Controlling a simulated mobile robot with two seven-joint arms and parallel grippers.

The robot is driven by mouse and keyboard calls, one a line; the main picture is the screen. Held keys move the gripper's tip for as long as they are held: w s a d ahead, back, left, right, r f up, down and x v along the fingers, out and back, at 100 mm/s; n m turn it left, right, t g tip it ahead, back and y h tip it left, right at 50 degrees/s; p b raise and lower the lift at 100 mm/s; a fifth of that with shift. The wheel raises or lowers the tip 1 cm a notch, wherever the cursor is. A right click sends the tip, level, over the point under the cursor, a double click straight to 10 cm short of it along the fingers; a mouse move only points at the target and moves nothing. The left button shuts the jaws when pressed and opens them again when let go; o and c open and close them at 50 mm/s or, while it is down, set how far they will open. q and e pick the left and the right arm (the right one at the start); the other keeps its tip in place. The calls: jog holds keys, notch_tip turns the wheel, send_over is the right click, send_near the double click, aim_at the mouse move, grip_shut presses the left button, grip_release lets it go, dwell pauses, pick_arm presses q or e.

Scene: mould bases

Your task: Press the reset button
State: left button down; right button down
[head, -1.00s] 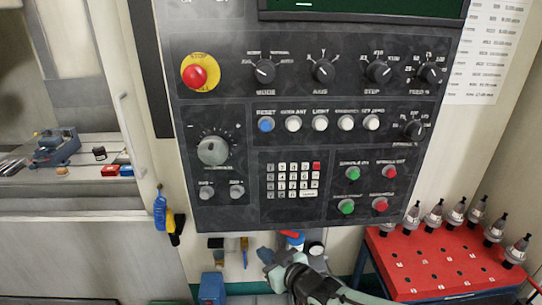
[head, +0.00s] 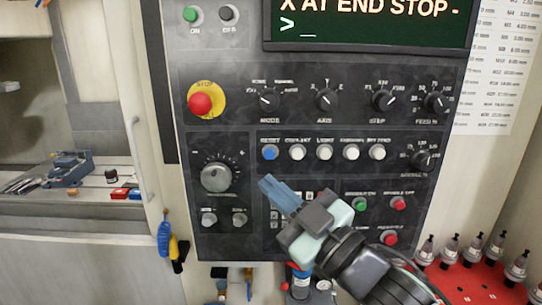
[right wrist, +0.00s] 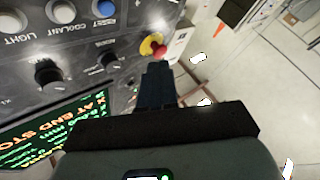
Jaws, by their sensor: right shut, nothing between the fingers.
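The reset button (head: 270,153) is the round blue button at the left end of a row, labelled RESET, on the dark control panel (head: 240,105). It also shows in the right wrist view (right wrist: 104,8) at the top. My right gripper (head: 268,183) is shut and empty, its fingertips a little below the blue button in the head view. It covers most of the keypad; I cannot tell its exact distance from the panel. In the right wrist view the shut fingers (right wrist: 157,72) point towards the panel. My left gripper is not in view.
White buttons (head: 297,153) sit right of the blue one. A red stop button (head: 201,103) on yellow is at upper left, with black knobs (head: 326,100) beside it. The screen (head: 370,22) reads "X AT END STOP". A red tool rack (head: 470,279) stands at lower right.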

aim_at(269, 154)
jog(key=shift+w, duration=0.15)
